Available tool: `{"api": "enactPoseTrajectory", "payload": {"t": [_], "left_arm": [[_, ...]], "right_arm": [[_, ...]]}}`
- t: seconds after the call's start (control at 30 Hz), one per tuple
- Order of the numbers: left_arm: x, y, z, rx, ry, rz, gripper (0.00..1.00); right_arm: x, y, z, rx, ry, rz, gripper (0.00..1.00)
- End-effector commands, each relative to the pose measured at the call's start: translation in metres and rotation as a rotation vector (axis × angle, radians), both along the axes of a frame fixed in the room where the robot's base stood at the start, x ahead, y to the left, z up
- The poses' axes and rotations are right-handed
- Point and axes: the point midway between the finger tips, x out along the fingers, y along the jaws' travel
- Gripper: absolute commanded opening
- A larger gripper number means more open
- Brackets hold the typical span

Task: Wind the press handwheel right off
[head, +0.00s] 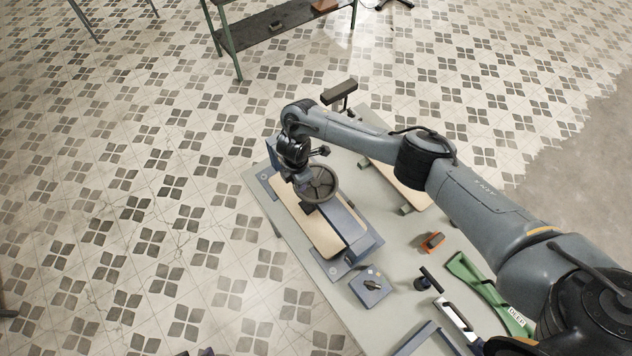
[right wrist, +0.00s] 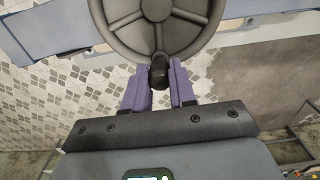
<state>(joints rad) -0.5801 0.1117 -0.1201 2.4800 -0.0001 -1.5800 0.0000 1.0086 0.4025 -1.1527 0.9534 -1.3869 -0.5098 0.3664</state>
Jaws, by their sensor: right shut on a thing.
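The press handwheel (head: 322,183) is a dark, spoked wheel above the blue-grey press (head: 353,228), which stands over a pale wooden board (head: 322,235) on the table. It fills the top of the right wrist view (right wrist: 160,12), with a short black handle knob (right wrist: 158,76) at its near rim. My right gripper (head: 301,182) is at the wheel's left side in the head view. In the right wrist view its purple fingers (right wrist: 160,92) are shut on the knob. Small dark purple tips (head: 205,352) at the bottom edge look like my left gripper; their state is unclear.
On the grey table (head: 280,215) are a blue-grey box with a black knob (head: 371,286), an orange tool (head: 432,242), a black T-handled tool (head: 428,281) and a green labelled piece (head: 490,290). Another pale board (head: 405,190) lies behind my right arm. A green-legged bench (head: 275,35) stands beyond.

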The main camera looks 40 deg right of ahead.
Motion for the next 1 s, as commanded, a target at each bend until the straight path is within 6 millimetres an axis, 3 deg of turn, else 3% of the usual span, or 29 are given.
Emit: {"api": "enactPoseTrajectory", "payload": {"t": [0.07, 0.1, 0.27, 0.67, 1.0], "left_arm": [[0.0, 0.0, 0.0, 0.0, 0.0, 0.0, 0.43], [0.0, 0.0, 0.0, 0.0, 0.0, 0.0, 0.43], [0.0, 0.001, 0.0, 0.003, 0.001, -0.002, 0.43], [0.0, 0.003, 0.0, 0.014, 0.0, -0.009, 0.43], [0.0, 0.003, 0.0, 0.011, 0.0, -0.007, 0.43]], "right_arm": [[-0.004, 0.0, 0.0, 0.0, 0.001, 0.0, 0.0], [-0.005, 0.0, 0.0, 0.0, 0.0, -0.001, 0.27], [-0.004, 0.0, 0.0, 0.0, 0.001, -0.002, 0.51], [-0.004, 0.0, 0.005, 0.001, -0.001, 0.0, 0.51], [-0.001, 0.0, 0.039, -0.002, -0.008, 0.003, 0.51]]}}
